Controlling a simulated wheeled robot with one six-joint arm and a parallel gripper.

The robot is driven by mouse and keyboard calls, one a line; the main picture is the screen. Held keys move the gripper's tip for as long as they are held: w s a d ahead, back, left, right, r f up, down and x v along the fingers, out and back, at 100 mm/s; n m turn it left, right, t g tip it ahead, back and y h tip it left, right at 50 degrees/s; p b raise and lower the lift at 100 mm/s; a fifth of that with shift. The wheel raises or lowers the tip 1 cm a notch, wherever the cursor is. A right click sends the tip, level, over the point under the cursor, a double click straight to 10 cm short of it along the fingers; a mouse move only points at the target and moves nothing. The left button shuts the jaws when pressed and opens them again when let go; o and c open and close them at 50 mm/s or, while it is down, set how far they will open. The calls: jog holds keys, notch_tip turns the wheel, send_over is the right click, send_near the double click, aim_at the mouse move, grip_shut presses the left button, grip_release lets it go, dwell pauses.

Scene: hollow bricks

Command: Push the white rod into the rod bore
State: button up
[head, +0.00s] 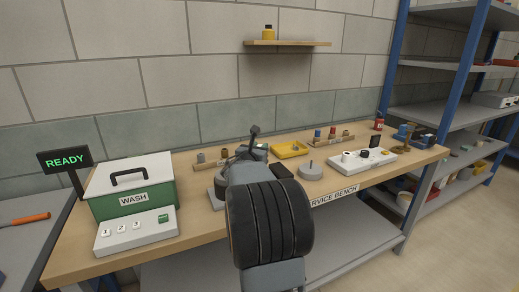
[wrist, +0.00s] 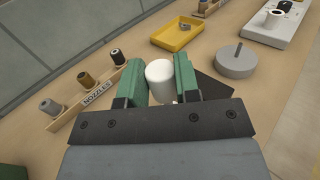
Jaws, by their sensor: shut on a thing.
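My gripper (wrist: 160,74) has green fingers in the wrist view and is shut on a white cylinder, the white rod (wrist: 159,83), held between them. The rod's rounded top faces the camera; its lower end is hidden by the gripper body. In the head view my own arm covers most of the gripper and the rod. A white fixture (head: 376,164) with round parts on it stands at the right of the bench; it also shows at the top right of the wrist view (wrist: 262,32). I cannot make out which opening is the rod bore.
A grey disc with an upright pin (wrist: 236,62) stands right of my gripper. A yellow tray (wrist: 155,40) and a nozzle rack (wrist: 88,108) are behind. A green wash box (head: 130,187) and button panel (head: 138,232) stand on the bench's left.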

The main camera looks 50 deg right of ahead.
jog(key=shift+f+b, duration=2.05)
jog(key=shift+f, duration=0.05)
jog(key=o, duration=1)
jog(key=v, duration=1.4)
